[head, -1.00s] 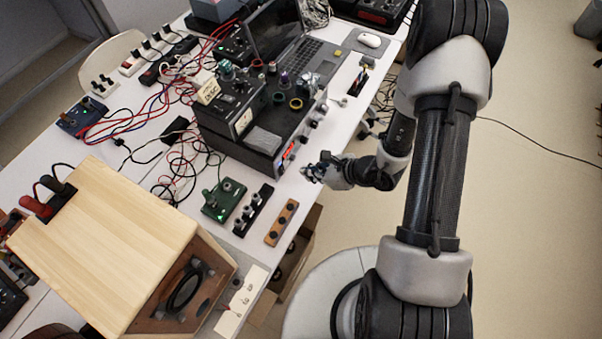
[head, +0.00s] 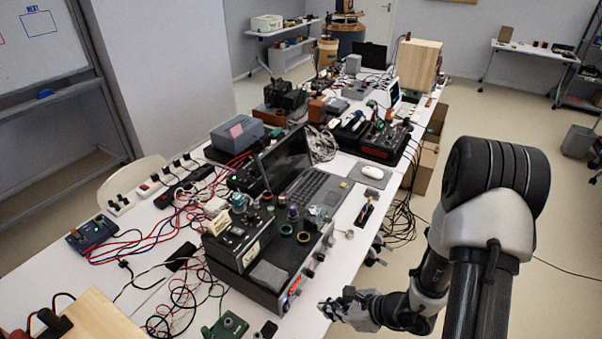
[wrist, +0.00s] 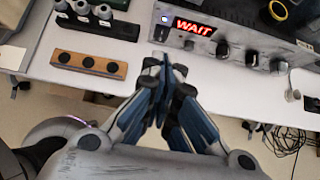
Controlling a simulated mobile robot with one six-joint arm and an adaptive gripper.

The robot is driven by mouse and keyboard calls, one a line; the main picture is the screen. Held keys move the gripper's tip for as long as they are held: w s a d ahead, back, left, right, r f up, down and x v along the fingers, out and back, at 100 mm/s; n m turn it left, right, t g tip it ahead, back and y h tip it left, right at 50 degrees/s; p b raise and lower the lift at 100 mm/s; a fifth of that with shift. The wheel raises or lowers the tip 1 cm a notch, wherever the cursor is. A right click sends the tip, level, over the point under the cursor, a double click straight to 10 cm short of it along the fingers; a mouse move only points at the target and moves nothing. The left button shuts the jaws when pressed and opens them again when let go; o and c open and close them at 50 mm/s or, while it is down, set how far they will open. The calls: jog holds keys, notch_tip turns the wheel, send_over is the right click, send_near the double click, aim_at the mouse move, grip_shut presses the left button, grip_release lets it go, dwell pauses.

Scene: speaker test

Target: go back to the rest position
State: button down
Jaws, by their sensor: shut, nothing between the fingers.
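My gripper (head: 345,304) is at the front edge of the white table (head: 346,211), at the lower middle of the head view. In the wrist view my gripper (wrist: 166,68) has its fingertips together with nothing between them. It points at the front of a black instrument (wrist: 232,36) whose display reads WAIT in red. The same instrument (head: 272,249) stands left of my gripper in the head view. The fingers look apart from it.
A laptop (head: 318,187), a mouse (head: 372,172) and tangled cables (head: 165,270) crowd the table. A wooden box (head: 417,66) stands at the far end. Open floor lies right.

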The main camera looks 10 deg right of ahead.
jog(key=s+a+r+n+g, duration=0.1)
jog(key=s+a+r+n, duration=0.15)
jog(key=r+n, duration=0.35)
jog(key=s+a+r+n+g, duration=0.1)
jog(key=s+a+r+n, duration=0.2)
jog(key=r, duration=0.4)
jog(key=s+a+r+n+g, duration=0.1)
jog(key=a+r+n+g, duration=0.1)
jog(key=r+n, duration=0.45)
jog(key=s+d+r+n+t+h+b, duration=0.1)
jog(key=s+d+r+n+t+h, duration=0.2)
jog(key=s+d+r+n+h, duration=0.4)
notch_tip(320, 180, up, 4)
jog(key=s+d+n, duration=0.2)
jog(key=s+n, duration=0.1)
jog(key=shift+f, duration=0.25)
